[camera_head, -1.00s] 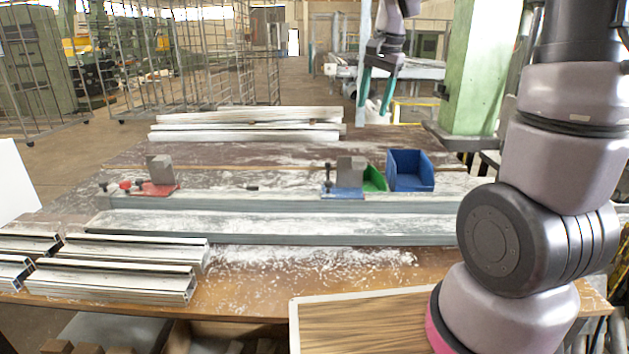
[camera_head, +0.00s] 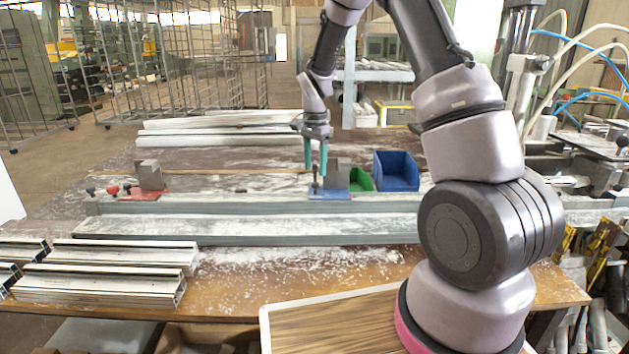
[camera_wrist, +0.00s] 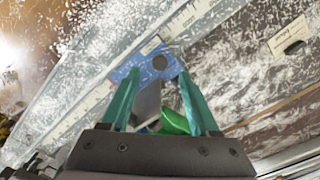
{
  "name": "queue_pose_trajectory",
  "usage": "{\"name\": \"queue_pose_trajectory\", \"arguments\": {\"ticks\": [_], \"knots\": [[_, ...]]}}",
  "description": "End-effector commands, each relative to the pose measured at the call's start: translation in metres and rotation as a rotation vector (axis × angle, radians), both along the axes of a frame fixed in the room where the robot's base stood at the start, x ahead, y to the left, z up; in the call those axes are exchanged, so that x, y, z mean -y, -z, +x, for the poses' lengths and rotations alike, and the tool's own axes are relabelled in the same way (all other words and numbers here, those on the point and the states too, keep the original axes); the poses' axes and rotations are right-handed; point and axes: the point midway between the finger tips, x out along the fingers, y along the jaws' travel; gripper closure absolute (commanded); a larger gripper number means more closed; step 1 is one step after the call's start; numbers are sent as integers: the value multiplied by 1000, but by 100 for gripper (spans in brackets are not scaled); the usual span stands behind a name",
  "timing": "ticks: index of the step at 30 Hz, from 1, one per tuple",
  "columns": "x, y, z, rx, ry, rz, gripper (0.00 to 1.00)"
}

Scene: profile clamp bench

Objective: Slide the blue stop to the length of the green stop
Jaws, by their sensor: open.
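The blue stop (camera_head: 329,191) sits on the long grey rail (camera_head: 264,206), with a grey block on its base and a dark upright knob. My gripper (camera_head: 315,170) points down over it, its teal fingers apart around the top of the knob. In the wrist view, the blue base (camera_wrist: 141,64) and round dark knob top (camera_wrist: 160,63) lie between the open fingertips (camera_wrist: 159,76). A green piece (camera_head: 360,181) shows behind the grey block, and also in the wrist view (camera_wrist: 174,122); I cannot tell whether it is the green stop or a bin.
A red stop (camera_head: 152,195) with a grey block sits on the rail's left part. A blue bin (camera_head: 397,172) stands right of the green piece. A scale strip (camera_wrist: 95,98) runs along the rail. Profiles lie at front left (camera_head: 108,283) and at the back (camera_head: 225,130).

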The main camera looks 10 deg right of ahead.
Motion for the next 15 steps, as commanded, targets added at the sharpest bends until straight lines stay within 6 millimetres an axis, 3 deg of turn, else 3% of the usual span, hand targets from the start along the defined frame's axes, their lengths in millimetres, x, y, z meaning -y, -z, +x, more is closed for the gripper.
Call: {"name": "queue_pose_trajectory", "arguments": {"ticks": [6,15], "knots": [[1,37,0,-2,1,0,38],[0,52,0,1,1,1,38]]}}
